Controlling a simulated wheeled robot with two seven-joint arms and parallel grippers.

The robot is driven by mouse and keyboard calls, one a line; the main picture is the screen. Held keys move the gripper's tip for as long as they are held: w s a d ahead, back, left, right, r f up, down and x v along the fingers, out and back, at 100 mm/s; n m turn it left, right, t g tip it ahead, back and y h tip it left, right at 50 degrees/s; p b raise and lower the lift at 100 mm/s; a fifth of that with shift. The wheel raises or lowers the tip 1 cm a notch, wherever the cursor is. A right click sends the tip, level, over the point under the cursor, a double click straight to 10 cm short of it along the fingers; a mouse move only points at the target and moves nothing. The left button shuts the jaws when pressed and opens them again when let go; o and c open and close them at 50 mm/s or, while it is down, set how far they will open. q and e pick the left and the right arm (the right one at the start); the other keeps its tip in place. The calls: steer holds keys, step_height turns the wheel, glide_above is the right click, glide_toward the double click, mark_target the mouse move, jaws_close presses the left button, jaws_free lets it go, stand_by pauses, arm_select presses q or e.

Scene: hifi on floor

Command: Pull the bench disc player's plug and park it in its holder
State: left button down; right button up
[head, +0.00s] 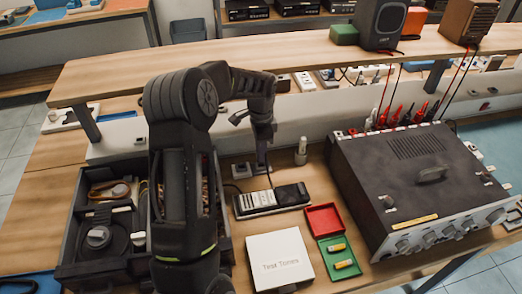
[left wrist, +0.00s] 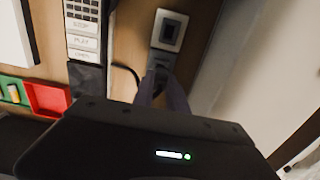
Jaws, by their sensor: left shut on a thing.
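My left gripper (head: 262,164) reaches down behind the black labelled strip (head: 270,200), near the white trunking at the back of the bench. In the left wrist view its fingers (left wrist: 163,95) are close together on a dark plug-like piece, mostly hidden between them. A black cord (left wrist: 128,74) curves from the strip's end towards the fingers. The strip (left wrist: 85,30) carries pale labels, one reading "PLAY". A small grey plate with a dark square face (left wrist: 168,30) lies beside the fingers; it also shows in the head view (head: 241,170). I cannot tell which piece is the holder. My right gripper is out of view.
A large grey instrument (head: 420,185) with knobs fills the right. A white "Test Tones" case (head: 279,259) and a red and green box (head: 323,218) lie in front. An open dark drawer unit (head: 70,215) stands left. A raised shelf (head: 270,60) runs behind.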

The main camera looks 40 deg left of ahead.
arm_select(q)
steer(key=shift+f+b, duration=0.6)
steer(key=shift+f, duration=0.3)
stand_by(0.7)
stand_by(0.3)
steer(key=c, duration=1.3)
jaws_free()
steer(key=shift+o, duration=0.2)
step_height(320, 180, up, 8)
steer(key=shift+f+b, duration=0.1)
steer(key=shift+b, duration=0.6)
